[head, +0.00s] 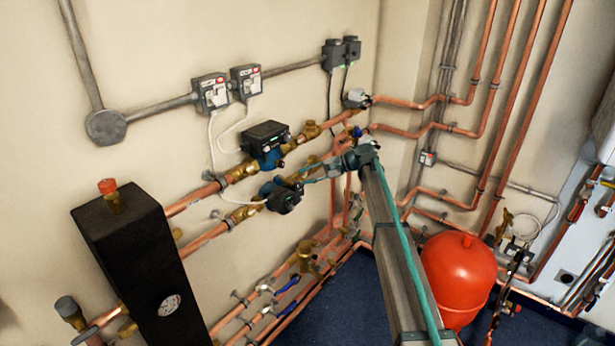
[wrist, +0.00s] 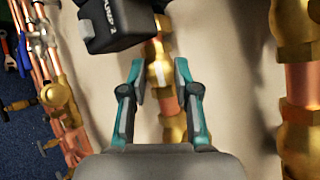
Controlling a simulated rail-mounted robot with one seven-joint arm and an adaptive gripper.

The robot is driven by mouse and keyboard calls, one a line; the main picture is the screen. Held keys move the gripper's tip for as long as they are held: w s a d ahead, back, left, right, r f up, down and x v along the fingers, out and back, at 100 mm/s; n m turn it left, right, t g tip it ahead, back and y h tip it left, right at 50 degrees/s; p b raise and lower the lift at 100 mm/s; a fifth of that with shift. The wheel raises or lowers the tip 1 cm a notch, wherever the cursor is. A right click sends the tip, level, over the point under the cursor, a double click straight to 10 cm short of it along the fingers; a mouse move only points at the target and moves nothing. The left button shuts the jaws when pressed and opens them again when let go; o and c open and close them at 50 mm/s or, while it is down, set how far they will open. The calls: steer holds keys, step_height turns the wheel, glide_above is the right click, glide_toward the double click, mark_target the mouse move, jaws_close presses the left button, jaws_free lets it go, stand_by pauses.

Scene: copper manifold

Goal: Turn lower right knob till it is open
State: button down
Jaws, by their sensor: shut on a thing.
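My gripper (wrist: 160,76) has its two teal-edged fingers on either side of a brass valve part with a pale, shiny middle (wrist: 158,74), and is shut on it. I take this part for the lower right knob; its turn position cannot be told. In the head view my gripper (head: 308,180) reaches in from the right, beside the lower dark pump (head: 285,198). There the knob is too small and covered to make out. The pump's black head also shows at the top of the wrist view (wrist: 112,22).
A thick copper pipe with brass fittings (wrist: 298,90) runs close on the right in the wrist view. An upper pump (head: 266,140) sits above my gripper. Lower valves with blue handles (head: 287,285) are below. A red tank (head: 458,275) stands right of my arm.

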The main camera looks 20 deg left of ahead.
steer(key=c, duration=1.1)
jaws_free()
steer(key=shift+c, duration=0.2)
steer(key=v, duration=1.2)
